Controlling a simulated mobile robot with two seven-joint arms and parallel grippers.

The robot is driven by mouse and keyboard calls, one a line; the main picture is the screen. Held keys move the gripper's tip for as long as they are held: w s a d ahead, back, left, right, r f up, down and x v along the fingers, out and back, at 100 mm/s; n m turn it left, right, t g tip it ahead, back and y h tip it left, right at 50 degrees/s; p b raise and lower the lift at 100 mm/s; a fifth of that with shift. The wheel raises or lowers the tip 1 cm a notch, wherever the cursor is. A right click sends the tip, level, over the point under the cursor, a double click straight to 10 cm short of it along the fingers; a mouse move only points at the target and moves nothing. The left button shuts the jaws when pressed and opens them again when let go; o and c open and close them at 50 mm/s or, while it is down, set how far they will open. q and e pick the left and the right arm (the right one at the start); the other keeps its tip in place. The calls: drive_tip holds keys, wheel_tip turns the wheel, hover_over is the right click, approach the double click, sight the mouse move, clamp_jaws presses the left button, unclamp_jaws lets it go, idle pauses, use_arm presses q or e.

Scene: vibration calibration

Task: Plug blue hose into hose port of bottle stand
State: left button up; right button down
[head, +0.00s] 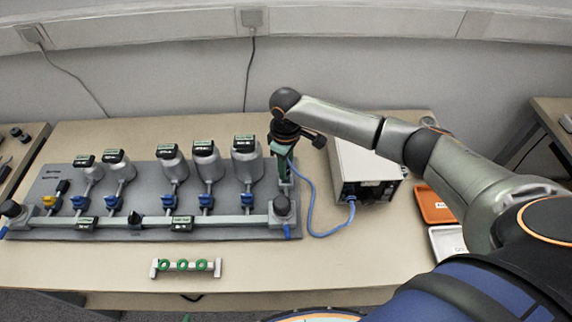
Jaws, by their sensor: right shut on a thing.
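The bottle stand (100,228) is a grey board on the table with several upside-down grey bottles above a row of blue valves and one yellow valve. My right gripper (284,180) points down over the stand's right end, beside the rightmost bottle. It is shut on the end of the blue hose (312,228). The hose loops down across the table and up to the front of a white box (372,165). The held hose end and the hose port are hidden or too small to make out. My left gripper is not in view.
A small rack with green rings (186,267) lies in front of the stand. An orange tray (434,205) and a white tray (447,242) sit at the table's right, near my arm. The front middle of the table (290,265) is clear.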

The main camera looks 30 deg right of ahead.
drive_tip(key=shift+f, duration=0.2)
drive_tip(key=shift+f+p, duration=0.25)
drive_tip(key=shift+p, duration=0.45)
idle(1.0)
drive_tip(key=shift+s+f+p, duration=0.1)
drive_tip(key=shift+f+p, duration=0.4)
drive_tip(key=shift+p, duration=0.1)
idle(2.2)
drive_tip(key=shift+m+p, duration=1.2)
drive_tip(key=shift+m, duration=0.1)
drive_tip(key=shift+m, duration=0.7)
drive_tip(key=shift+a+m, duration=0.1)
drive_tip(key=shift+m, duration=1.9)
